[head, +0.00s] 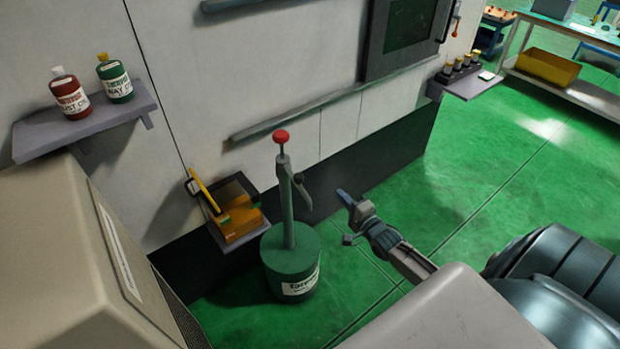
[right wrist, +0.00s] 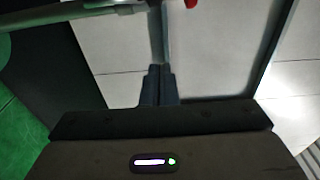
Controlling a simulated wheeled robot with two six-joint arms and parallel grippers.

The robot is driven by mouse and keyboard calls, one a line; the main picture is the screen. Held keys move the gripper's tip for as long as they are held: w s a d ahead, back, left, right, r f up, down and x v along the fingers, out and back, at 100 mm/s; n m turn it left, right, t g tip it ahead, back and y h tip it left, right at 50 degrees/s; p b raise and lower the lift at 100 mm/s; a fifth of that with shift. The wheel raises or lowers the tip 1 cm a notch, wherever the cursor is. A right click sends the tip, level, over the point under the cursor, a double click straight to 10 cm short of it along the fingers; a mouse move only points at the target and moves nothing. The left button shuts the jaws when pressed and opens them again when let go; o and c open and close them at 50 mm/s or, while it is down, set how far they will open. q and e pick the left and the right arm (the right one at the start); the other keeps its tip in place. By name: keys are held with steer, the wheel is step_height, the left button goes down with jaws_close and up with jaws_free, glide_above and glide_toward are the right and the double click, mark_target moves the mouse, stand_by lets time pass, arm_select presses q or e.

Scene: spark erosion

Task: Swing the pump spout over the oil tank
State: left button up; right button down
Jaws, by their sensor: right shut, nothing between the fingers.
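The pump is a green drum (head: 290,262) on the floor with an upright green column (head: 287,205) and a red knob (head: 282,136) on top. A short arm, apparently the spout (head: 302,190), slants down to the right from the column. An open-topped amber box, likely the oil tank (head: 238,224), stands at the wall left of the column. My right gripper (head: 343,197) is shut and empty, right of the spout and apart from it in the head view. Its closed fingers show in the right wrist view (right wrist: 158,84); a red piece and a pale bar, probably pump parts, show at the top edge. My left gripper is out of view.
A wall shelf (head: 85,121) holds a red bottle (head: 70,94) and a green bottle (head: 115,79). A yellow stick (head: 203,188) leans at the amber box. A small shelf (head: 468,86) with jars is at the right. The green floor right of my gripper is clear.

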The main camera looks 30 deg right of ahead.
mark_target(296, 179)
steer(key=shift+w, duration=0.1)
steer(key=w+a+b, duration=0.3)
steer(key=w+b, duration=0.7)
steer(key=b, duration=0.5)
steer(key=shift+w+a+b, duration=0.4)
steer(key=shift+a, duration=0.1)
